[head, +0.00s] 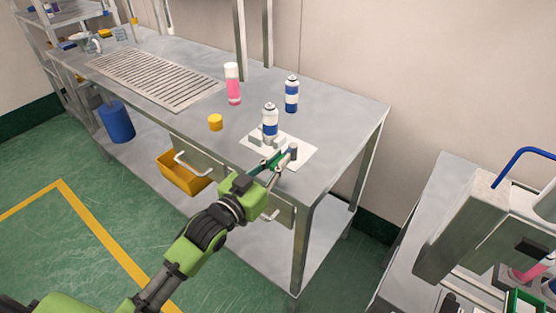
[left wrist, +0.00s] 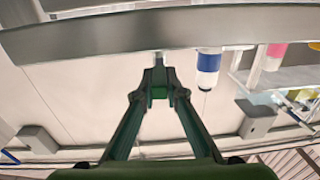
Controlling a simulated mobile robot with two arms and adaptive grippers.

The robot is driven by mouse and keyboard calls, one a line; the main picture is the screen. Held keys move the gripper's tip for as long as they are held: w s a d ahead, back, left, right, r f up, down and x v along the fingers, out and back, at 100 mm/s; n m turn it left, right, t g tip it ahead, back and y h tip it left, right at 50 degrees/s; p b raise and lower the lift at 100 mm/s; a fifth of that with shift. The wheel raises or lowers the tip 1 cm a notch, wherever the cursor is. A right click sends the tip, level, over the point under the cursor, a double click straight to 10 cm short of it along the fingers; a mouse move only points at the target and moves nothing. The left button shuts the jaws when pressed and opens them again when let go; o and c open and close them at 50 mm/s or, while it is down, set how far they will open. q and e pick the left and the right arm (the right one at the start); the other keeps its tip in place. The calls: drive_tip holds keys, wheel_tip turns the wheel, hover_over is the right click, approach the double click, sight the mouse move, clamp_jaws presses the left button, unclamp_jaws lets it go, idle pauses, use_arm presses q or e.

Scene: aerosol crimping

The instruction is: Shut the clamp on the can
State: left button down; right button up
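A white can with a blue band (head: 270,120) stands upright at a grey fixture on a white plate (head: 305,157) near the table's front right. It seems to show upside down in the left wrist view (left wrist: 208,66). The clamp parts (head: 292,153) stand in front of the can, partly hidden by my left gripper (head: 273,161). That gripper's fingers meet at the tips in the left wrist view (left wrist: 158,88). Whether anything thin is between them is unclear. I cannot make out the clamp's exact position. My right gripper is not clearly seen.
A second blue-banded can (head: 292,95), a pink can with a white cap (head: 233,85) and a yellow cylinder (head: 215,122) stand on the metal table (head: 335,125). A drain grate (head: 155,80) lies at left. A machine (head: 470,220) stands at right.

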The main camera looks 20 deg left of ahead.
use_arm(q)
drive_tip(key=shift+h, duration=0.3)
drive_tip(key=shift+w+a+m+h, duration=0.1)
drive_tip(key=shift+a+m+h, duration=0.1)
drive_tip(key=shift+m+h, duration=0.15)
drive_tip(key=c, duration=2.1)
unclamp_jaws()
drive_tip(key=v, duration=1.2)
drive_tip(key=shift+r, duration=0.2)
